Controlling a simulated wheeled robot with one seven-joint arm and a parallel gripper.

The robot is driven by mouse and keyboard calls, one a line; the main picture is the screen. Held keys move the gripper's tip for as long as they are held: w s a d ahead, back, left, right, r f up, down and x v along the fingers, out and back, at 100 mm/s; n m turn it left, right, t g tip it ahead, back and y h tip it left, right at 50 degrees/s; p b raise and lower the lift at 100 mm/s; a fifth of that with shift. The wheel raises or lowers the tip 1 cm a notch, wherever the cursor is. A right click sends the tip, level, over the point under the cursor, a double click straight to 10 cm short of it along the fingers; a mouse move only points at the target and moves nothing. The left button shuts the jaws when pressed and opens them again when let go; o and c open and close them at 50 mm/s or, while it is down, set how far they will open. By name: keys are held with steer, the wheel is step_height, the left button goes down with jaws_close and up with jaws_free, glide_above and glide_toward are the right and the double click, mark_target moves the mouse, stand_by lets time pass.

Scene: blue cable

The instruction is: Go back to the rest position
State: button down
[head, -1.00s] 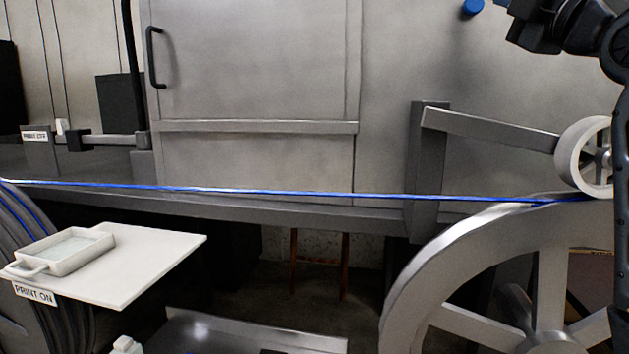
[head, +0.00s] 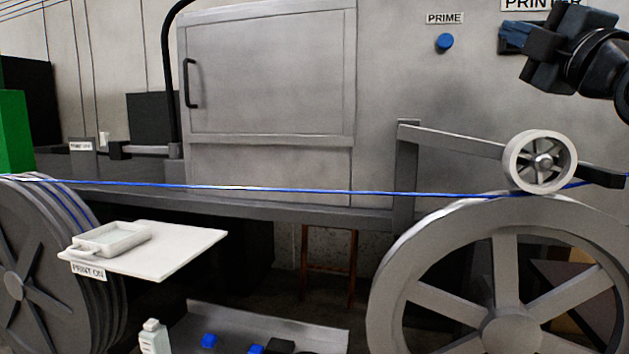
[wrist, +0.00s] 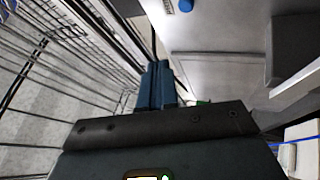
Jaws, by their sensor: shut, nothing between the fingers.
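My gripper (head: 513,37) is at the upper right of the head view, in front of the machine's face below the PRINTER sign. It is shut and empty, and touches nothing that I can make out. In the wrist view my gripper's blue fingers (wrist: 157,84) lie side by side. The blue cable (head: 290,190) runs nearly level across the head view, from the left reel (head: 14,285) to the large grey wheel (head: 400,262) and under the small roller (head: 541,161). A bit of the cable also shows at the right of the wrist view.
The grey machine (head: 270,75) fills the back, with a PRIME label and a blue button (head: 445,42). A white board (head: 190,240) bears a tray (head: 112,238) and a PRINT ON label. A low metal tray (head: 300,325) holds blue pieces and a white bottle (head: 154,337) stands beside it.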

step_height(320, 180, down, 22)
steer(key=s+a+m+g+h, duration=0.1)
steer(key=s+m+h, duration=0.15)
steer(key=m, duration=0.45)
steer(key=s+a+f+m+g+h, duration=0.1)
steer(key=s+a+f+m, duration=0.15)
steer(key=s+f, duration=0.55)
steer(key=s+a+f+m+g+h, duration=0.1)
steer(key=s+f+m, duration=0.3)
steer(key=f, duration=0.8)
steer(key=s+a+f+m+g, duration=0.1)
steer(key=s+f+m, duration=0.1)
steer(key=s+f, duration=0.5)
steer(key=s+a+f+m+g, duration=0.1)
steer(key=s+f+m+g, duration=0.15)
steer(key=s, duration=0.75)
steer(key=s+m+g, duration=0.1)
steer(key=s, duration=1.7)
steer(key=shift+s+a+f+m+g, duration=0.15)
steer(key=shift+a+f+m+g, duration=0.05)
steer(key=shift+a+m+g, duration=0.15)
steer(key=shift+y, duration=0.25)
